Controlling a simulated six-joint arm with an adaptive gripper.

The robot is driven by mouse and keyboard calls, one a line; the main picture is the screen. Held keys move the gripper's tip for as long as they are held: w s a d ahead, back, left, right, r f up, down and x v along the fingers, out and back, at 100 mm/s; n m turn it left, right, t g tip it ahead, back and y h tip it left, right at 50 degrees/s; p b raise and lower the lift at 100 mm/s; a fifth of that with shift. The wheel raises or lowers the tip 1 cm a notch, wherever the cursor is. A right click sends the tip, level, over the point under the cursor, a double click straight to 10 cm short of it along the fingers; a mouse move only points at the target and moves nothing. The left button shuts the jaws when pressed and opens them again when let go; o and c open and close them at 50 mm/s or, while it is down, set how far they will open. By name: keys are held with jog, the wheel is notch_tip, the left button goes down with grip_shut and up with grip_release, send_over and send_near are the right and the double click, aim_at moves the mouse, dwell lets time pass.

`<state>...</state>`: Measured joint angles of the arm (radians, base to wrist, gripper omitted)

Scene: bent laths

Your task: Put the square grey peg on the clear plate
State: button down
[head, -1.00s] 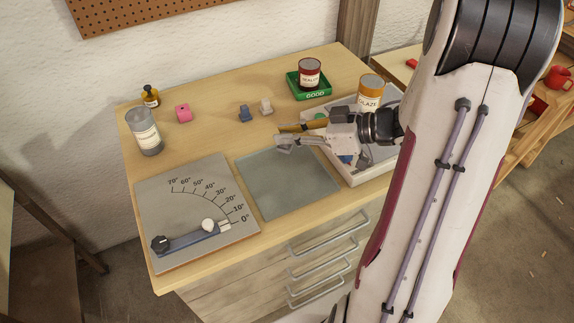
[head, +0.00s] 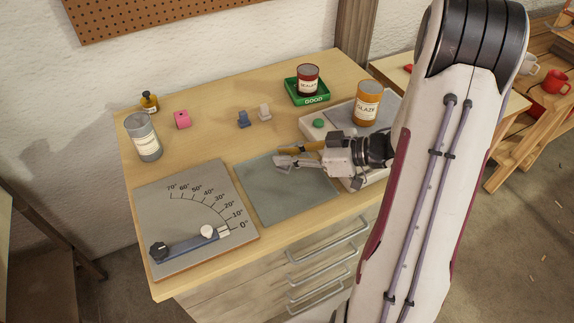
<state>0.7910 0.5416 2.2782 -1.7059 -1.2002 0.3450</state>
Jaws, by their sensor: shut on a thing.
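The clear plate (head: 268,205) is a flat, see-through grey square lying on the bench, and nothing rests on its bare part. My gripper (head: 282,161) is over the plate's far part, pointing left. It is shut on a small light grey piece at its fingertips, seemingly the square grey peg, mostly hidden by the fingers. A brown-yellow strip (head: 301,149) lies along the gripper's far side; I cannot tell whether it is a finger or a separate thing. The gap between the gripper and plate is unclear.
Left of the plate is an angle board (head: 180,210) with a blue bar. A glaze can (head: 367,103) and green tray (head: 307,97) stand right.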

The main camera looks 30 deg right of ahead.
aim_at(287, 167)
jog(key=shift+f, duration=2.1)
jog(key=shift+f, duration=0.15)
jog(key=c, duration=2)
grip_release()
jog(key=shift+r, duration=0.2)
jog(key=shift+s+d+r, duration=0.2)
jog(key=shift+s+d, duration=0.1)
jog(key=shift+d, duration=0.05)
jog(key=shift+v, duration=5.55)
